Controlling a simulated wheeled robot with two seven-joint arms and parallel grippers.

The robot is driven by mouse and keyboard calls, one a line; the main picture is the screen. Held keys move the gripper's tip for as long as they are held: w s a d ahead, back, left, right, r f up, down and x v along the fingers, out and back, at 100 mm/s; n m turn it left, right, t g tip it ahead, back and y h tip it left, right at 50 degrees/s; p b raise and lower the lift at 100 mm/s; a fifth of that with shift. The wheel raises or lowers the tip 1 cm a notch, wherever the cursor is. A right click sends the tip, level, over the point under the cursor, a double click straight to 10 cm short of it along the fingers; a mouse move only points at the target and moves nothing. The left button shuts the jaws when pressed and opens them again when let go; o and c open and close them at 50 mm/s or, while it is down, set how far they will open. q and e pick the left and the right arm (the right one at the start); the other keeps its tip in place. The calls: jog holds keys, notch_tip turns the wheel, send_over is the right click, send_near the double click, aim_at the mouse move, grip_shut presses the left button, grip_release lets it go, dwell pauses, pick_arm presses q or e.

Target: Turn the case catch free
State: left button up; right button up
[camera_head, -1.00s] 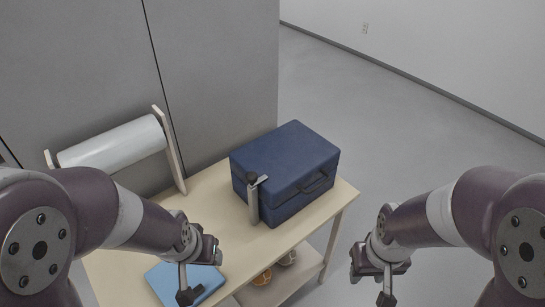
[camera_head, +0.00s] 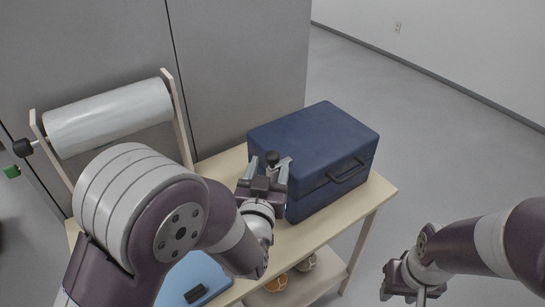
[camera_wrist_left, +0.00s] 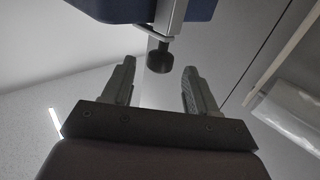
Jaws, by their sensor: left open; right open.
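The dark blue case (camera_head: 315,150) stands shut on the wooden table, with a black handle on its front. The case catch, a grey lever with a dark round knob (camera_head: 272,157), is at the left end of the case. My left gripper (camera_head: 265,172) is open at the catch, its fingers spread around the knob in the head view. In the left wrist view the knob (camera_wrist_left: 160,60) lies beyond the two open fingertips (camera_wrist_left: 158,78), between their lines and apart from both. My right gripper (camera_head: 408,292) hangs in front of the table at the lower right, away from the case.
A white roll (camera_head: 108,118) on a wooden stand is at the table's back left. A light blue flat item (camera_head: 195,275) lies at the front left. Round pieces (camera_head: 277,283) are on the lower shelf. Floor right of the table is clear.

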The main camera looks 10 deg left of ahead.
aim_at(271, 161)
pick_arm(q)
jog(key=shift+w, duration=2.15)
jog(key=c, duration=0.9)
jog(key=shift+c, duration=0.2)
